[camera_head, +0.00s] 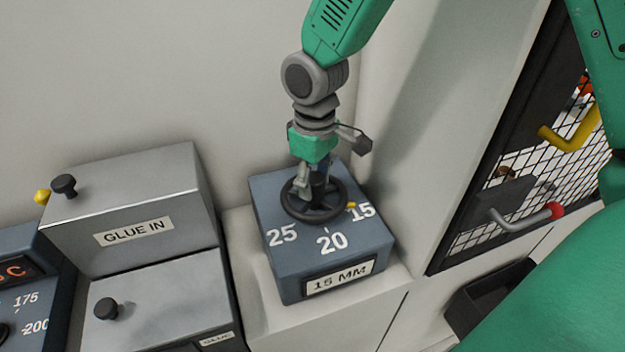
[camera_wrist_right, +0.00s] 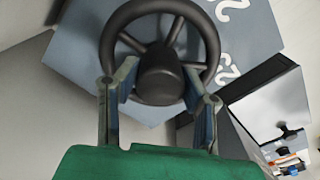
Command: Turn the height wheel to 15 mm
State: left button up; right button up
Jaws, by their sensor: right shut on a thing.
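The height wheel (camera_head: 316,215) is a dark spoked handwheel on top of a blue-grey box (camera_head: 290,270). White marks 25, 20 and 15 are printed on the box top, and its front label (camera_head: 340,278) reads 15 MM. A small yellow pointer (camera_head: 351,205) at the wheel's rim lies beside the 15. My right gripper (camera_head: 313,188) reaches down from above and is shut on the wheel. In the right wrist view its fingers (camera_wrist_right: 158,95) lie on either side of the wheel's hub (camera_wrist_right: 160,72). My left gripper is not in view.
Left of the box stand a grey GLUE IN cover (camera_head: 150,205) with a black knob and a lower cover (camera_head: 165,305). Further left is a dial panel (camera_head: 25,300). A pale wall rises close behind the wheel. At right is a mesh door (camera_head: 500,200) with a red-tipped handle.

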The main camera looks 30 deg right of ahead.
aim_at(315, 176)
jog(key=shift+w+r, duration=0.1)
jog(key=o, duration=1.1)
jog(key=shift+o, duration=0.2)
jog(key=shift+d+r, duration=0.1)
jog(key=shift+r, duration=0.1)
notch_tip(315, 176, up, 11)
jog(key=shift+r, duration=0.2)
